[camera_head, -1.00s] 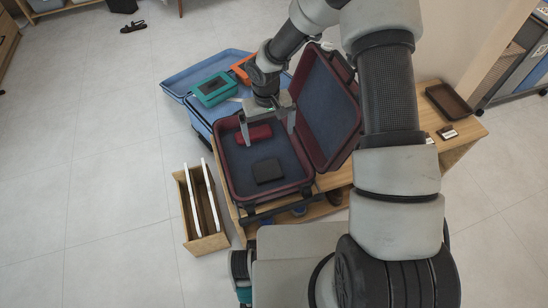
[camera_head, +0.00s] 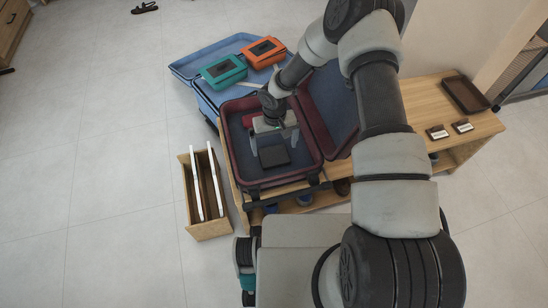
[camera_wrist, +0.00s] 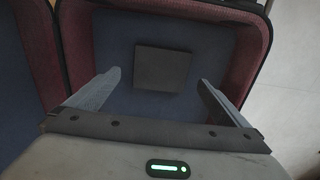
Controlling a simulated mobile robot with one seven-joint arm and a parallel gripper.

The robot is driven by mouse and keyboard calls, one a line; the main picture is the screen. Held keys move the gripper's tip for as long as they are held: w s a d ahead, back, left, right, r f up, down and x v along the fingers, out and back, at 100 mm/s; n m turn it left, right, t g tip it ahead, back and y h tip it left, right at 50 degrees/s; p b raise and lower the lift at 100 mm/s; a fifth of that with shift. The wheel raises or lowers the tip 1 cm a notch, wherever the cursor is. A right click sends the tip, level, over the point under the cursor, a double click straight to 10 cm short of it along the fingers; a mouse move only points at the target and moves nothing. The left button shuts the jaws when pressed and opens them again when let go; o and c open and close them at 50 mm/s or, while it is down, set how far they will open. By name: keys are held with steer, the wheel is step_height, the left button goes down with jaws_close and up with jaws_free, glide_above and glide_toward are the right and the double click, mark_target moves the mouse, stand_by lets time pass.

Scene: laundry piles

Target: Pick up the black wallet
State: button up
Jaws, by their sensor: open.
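The black wallet (camera_head: 274,156) lies flat on the blue lining of the open maroon suitcase (camera_head: 233,164). In the wrist view the wallet (camera_wrist: 162,68) is a dark square, beyond and between the two fingertips. My gripper (camera_head: 273,147) is inside the suitcase area in the head view, with its fingers on either side of the wallet's far part. The gripper (camera_wrist: 160,82) is open and empty in the wrist view. Whether the fingertips are level with the wallet or above it, I cannot tell.
A blue suitcase (camera_head: 190,66) behind holds a teal case (camera_head: 223,71) and an orange case (camera_head: 263,52). A wooden box (camera_head: 210,229) stands at left. The suitcase lid (camera_head: 335,105) stands open at right.

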mark_target(274, 155)
step_height(274, 155, down, 5)
steer(key=shift+a+r+b, duration=0.1)
steer(key=shift+b, duration=0.5)
steer(key=c, duration=1)
steer(key=shift+r, duration=0.1)
